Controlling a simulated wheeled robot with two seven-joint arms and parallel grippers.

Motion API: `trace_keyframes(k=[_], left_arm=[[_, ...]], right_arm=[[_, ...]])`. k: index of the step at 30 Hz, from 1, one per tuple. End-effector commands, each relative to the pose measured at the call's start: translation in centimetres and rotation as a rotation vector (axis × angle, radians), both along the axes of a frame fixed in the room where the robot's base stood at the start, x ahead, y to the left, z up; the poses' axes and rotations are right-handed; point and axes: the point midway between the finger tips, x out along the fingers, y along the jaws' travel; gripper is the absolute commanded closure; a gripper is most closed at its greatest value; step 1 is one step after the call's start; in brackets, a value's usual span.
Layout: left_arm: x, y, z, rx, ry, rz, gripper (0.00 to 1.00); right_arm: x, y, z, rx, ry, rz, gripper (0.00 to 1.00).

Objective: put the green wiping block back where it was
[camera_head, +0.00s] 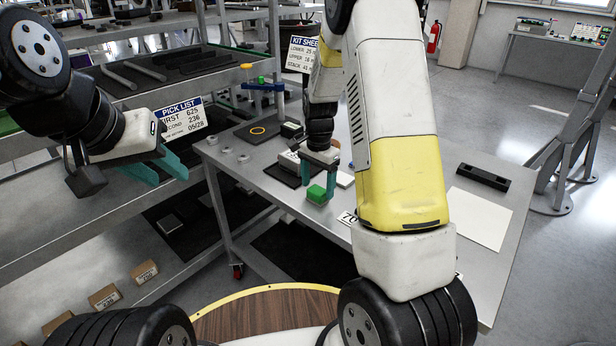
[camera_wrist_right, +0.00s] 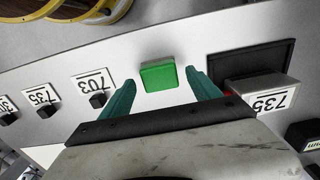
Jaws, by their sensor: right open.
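The green wiping block (camera_head: 316,194) sits at the near edge of the grey worktable, below my right gripper (camera_head: 320,186). In the right wrist view the block (camera_wrist_right: 159,76) lies on a light surface between the two teal fingertips of my right gripper (camera_wrist_right: 162,82). A gap shows on each side of it, so the fingers are open and not closed on it. Its underside is hidden. My left gripper (camera_head: 154,172) is open and empty, beside the shelf rack at left, far from the block.
A white sheet (camera_head: 478,219) and black bar (camera_head: 483,177) lie on the table's right.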

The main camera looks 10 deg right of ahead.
Motion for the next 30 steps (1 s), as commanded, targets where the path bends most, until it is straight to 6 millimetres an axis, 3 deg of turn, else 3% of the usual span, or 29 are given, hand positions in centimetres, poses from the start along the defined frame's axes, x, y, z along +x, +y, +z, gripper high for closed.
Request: trace_keyframes(k=[9,20,23,30], left_arm=[[0.0,0.0,0.0,0.0,0.0,0.0,0.64],[0.0,0.0,0.0,0.0,0.0,0.0,0.64],[0.0,0.0,0.0,0.0,0.0,0.0,0.64],[0.0,0.0,0.0,0.0,0.0,0.0,0.64]], right_arm=[[0.1,0.0,6.9,0.001,-0.004,0.0,0.28],[-0.8,0.0,11.3,0.018,-0.024,0.032,0.28],[-2.7,0.1,14.0,0.052,-0.073,0.108,0.28],[-10.4,0.8,21.2,0.102,-0.272,0.41,0.28]])
